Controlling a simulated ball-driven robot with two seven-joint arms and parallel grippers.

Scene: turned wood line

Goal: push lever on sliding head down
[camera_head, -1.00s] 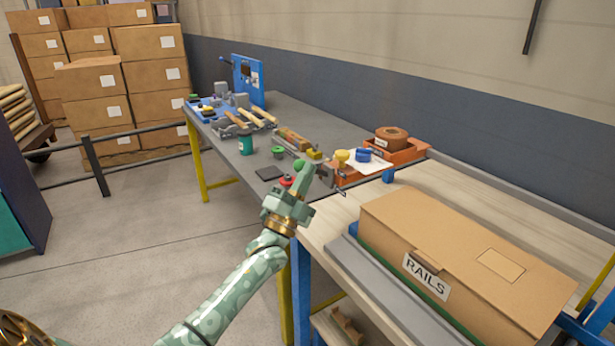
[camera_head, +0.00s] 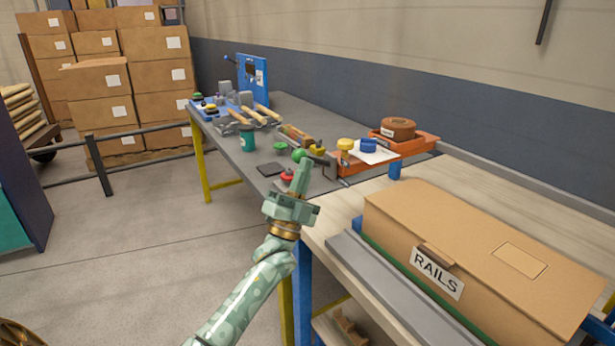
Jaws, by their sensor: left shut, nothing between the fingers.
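My left gripper (camera_head: 302,170) is shut and empty, its fingers pointing up and away over the near end of the grey table. A green ball knob (camera_head: 299,155) shows just beyond its fingertips; I cannot tell whether they touch. Right of the fingers is a dark grey angled part (camera_head: 326,164), perhaps the sliding head with its lever; my gripper partly hides this area. A red knob (camera_head: 288,175) sits just left of the fingers, and a green knob (camera_head: 280,147) stands farther left. My right gripper is not in view.
A cardboard box marked RAILS (camera_head: 480,250) fills the near right bench. A teal cup (camera_head: 247,138), wooden-handled tools (camera_head: 265,112) and a blue upright panel (camera_head: 253,77) stand farther back.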

